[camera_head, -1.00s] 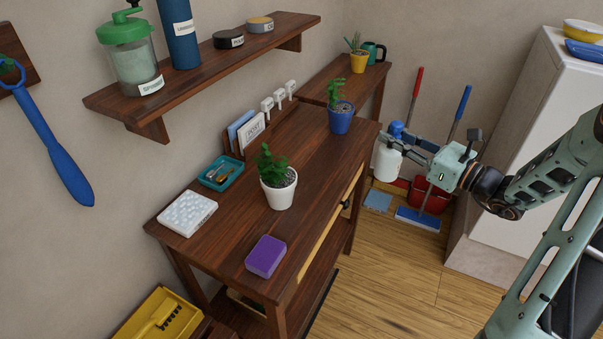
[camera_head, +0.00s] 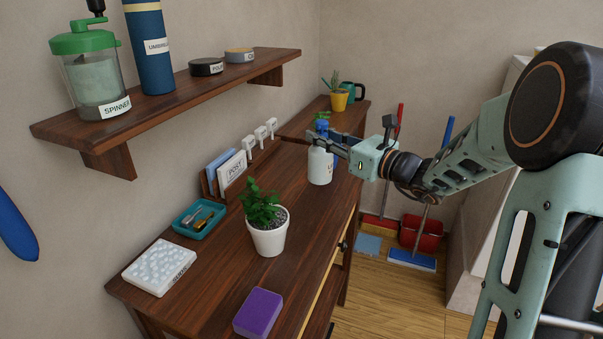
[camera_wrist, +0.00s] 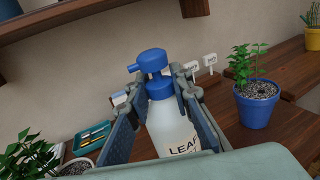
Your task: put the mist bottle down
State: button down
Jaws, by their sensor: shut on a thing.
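The mist bottle (camera_head: 320,167) is white with a blue spray head and a partly hidden label. It is upright over the far part of the wooden table (camera_head: 215,270). I cannot tell whether its base touches the top. My gripper (camera_head: 326,143) is shut on it from the right, near its neck. In the wrist view the bottle (camera_wrist: 172,130) stands between the two fingers (camera_wrist: 160,100), its label reading "LEAF"; its base is out of frame.
A white-potted plant (camera_head: 268,238), teal tray (camera_head: 200,219), letter rack (camera_head: 210,182) and purple sponge (camera_head: 258,313) share the table. A shelf (camera_head: 180,90) overhangs the back.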

jog(key=w+a+f+b, duration=0.1)
jog(key=a+f, duration=0.3)
jog(key=f, duration=0.4)
jog(key=shift+w+a+f+b, duration=0.15)
jog(key=shift+a+f+b, duration=0.15)
jog(key=shift+f+b, duration=0.1)
jog(key=shift+f, duration=0.2)
jog(key=c, duration=1.7)
grip_release()
jog(key=shift+c, duration=0.2)
